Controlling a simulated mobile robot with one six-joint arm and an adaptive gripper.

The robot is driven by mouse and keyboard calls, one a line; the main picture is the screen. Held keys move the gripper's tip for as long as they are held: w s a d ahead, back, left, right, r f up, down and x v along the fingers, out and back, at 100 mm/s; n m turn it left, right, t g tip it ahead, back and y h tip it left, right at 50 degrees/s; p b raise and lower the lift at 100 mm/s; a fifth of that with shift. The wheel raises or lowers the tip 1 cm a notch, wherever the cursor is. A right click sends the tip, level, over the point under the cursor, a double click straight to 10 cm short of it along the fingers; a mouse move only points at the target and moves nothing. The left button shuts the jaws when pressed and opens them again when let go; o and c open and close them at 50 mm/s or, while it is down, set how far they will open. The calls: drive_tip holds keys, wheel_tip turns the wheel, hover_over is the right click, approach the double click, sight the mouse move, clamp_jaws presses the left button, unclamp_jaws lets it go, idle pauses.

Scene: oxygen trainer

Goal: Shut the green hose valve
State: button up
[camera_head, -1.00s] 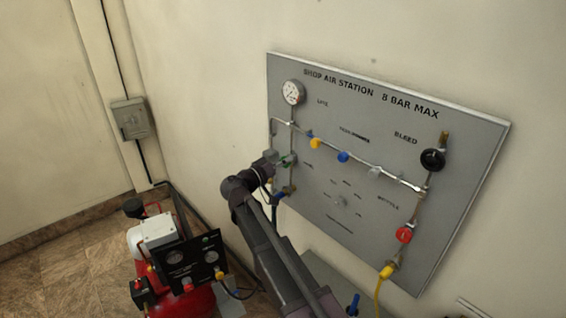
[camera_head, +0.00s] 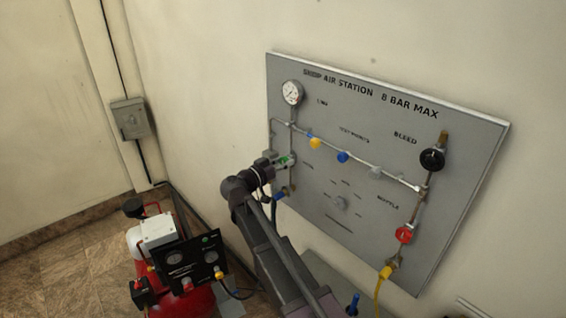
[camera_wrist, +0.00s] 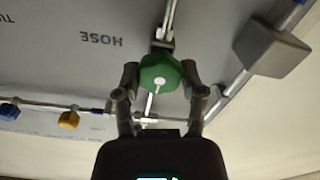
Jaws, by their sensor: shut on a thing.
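The green hose valve (camera_wrist: 160,73) is a round green knob with a white pointer line, on a vertical pipe by the label HOSE in the wrist view. My gripper (camera_wrist: 162,88) has one finger on each side of the knob and is shut on it. In the head view my gripper (camera_head: 280,163) is at the left side of the grey panel. Only a little of the green knob (camera_head: 284,160) shows there between the fingers.
The panel (camera_head: 340,120) carries a gauge (camera_head: 292,92), yellow (camera_head: 314,143) and blue (camera_head: 343,157) fittings, a black bleed knob (camera_head: 432,160) and a red knob (camera_head: 403,235). A grey block (camera_wrist: 268,48) sits near the gripper. A red compressor (camera_head: 200,300) stands on the floor.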

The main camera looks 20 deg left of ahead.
drive_tip(key=o, duration=1.1)
drive_tip(key=shift+w, duration=0.1)
drive_tip(key=shift+o, duration=0.2)
drive_tip(key=v, duration=1.2)
